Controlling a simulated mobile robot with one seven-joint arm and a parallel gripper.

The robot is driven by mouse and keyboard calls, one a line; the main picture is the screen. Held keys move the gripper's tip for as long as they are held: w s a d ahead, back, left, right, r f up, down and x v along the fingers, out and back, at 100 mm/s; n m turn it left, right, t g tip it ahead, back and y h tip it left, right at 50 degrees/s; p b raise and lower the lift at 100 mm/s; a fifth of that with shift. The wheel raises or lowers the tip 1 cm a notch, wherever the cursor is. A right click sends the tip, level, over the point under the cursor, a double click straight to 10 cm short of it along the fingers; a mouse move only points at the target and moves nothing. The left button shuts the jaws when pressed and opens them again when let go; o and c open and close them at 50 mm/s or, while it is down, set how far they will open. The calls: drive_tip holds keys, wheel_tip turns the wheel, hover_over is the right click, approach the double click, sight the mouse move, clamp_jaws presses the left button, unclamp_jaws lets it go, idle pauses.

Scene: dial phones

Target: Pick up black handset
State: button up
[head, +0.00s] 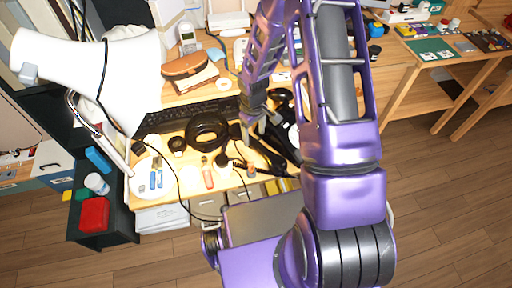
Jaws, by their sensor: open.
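A long black object that looks like the black handset (270,160) lies on the wooden desk, right of centre and slanting down to the right. My purple arm hides part of the area around it. My gripper (248,130) points down just above and beside its upper left end, with the fingers apart and nothing seen between them. I cannot tell whether the fingertips touch it. A smaller black piece (222,160) with a dark cord lies to its left.
A black ring-shaped object (208,132), a keyboard (165,117) and a red-handled tool (207,175) lie nearby. A white lamp (95,62) stands at left. A cordless phone (187,38) and a brown pouch (188,65) are at the back. Another table (440,65) stands at right.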

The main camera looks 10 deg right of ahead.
sight(256, 144)
drive_tip(key=f, duration=0.6)
drive_tip(key=shift+s+d+f, duration=0.2)
drive_tip(key=shift+d, duration=0.2)
clamp_jaws()
